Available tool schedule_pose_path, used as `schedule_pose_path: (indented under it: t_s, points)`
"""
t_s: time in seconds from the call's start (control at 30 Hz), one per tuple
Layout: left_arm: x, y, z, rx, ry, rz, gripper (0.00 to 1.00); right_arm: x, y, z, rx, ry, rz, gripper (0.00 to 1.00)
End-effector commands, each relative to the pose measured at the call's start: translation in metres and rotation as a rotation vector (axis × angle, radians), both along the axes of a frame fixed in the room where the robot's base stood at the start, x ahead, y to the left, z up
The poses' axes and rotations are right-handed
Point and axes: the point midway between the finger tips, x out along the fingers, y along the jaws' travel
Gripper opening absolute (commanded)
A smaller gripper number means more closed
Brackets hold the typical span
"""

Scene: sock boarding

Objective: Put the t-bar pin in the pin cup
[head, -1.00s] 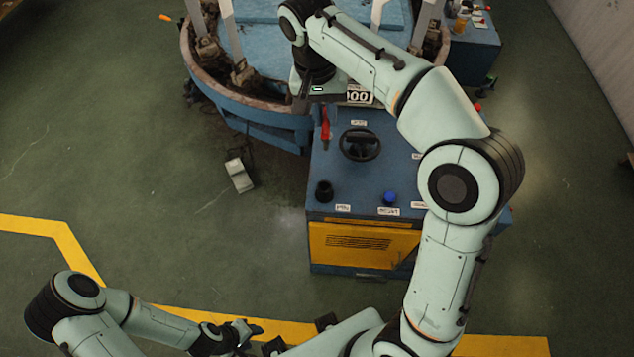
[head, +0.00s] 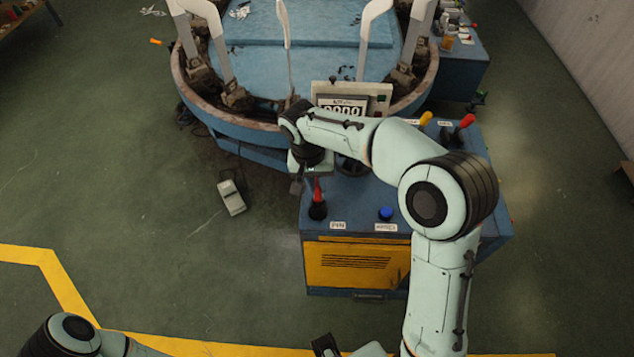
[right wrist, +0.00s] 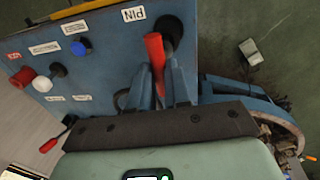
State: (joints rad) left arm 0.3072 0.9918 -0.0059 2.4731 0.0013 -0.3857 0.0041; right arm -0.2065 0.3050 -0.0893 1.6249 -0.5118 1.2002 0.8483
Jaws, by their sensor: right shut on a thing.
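The t-bar pin (head: 318,188) shows as a red handle below my right gripper (head: 305,184) in the head view, right at the black pin cup (head: 317,212). In the right wrist view the red pin (right wrist: 154,50) is between the fingers of the right gripper (right wrist: 160,88), which is shut on it. Its red end lies beside and partly over the mouth of the black cup (right wrist: 172,27), next to the PIN label (right wrist: 133,14). I cannot tell whether the pin is inside the cup or just above it.
The blue console (head: 450,205) also carries a blue button (head: 386,213), a display (head: 345,103) and levers. The round machine with white sock boards (head: 375,35) stands behind. A grey pedal box (head: 231,197) lies on the floor at left; the floor around it is clear.

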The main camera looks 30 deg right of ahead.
Motion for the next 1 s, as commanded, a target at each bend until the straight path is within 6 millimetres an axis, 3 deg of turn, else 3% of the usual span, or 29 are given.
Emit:
schedule_pose_path:
  t_s: [0.8, 0.83, 0.9, 1.0]
  points:
    - [-0.004, 0.000, -0.008, 0.000, 0.004, 0.000, 0.46, 0.000, 0.000, -0.017, 0.000, -0.001, 0.000, 0.00]
    - [-0.004, 0.000, -0.008, 0.000, 0.004, 0.000, 0.46, 0.000, 0.000, -0.017, 0.000, -0.001, 0.000, 0.20]
    - [-0.004, 0.000, -0.008, 0.000, 0.004, 0.000, 0.46, 0.000, 0.000, -0.017, 0.000, -0.001, 0.000, 0.43]
    - [-0.004, 0.000, -0.008, 0.000, 0.004, 0.000, 0.46, 0.000, 0.000, -0.016, 0.000, -0.001, 0.000, 0.43]
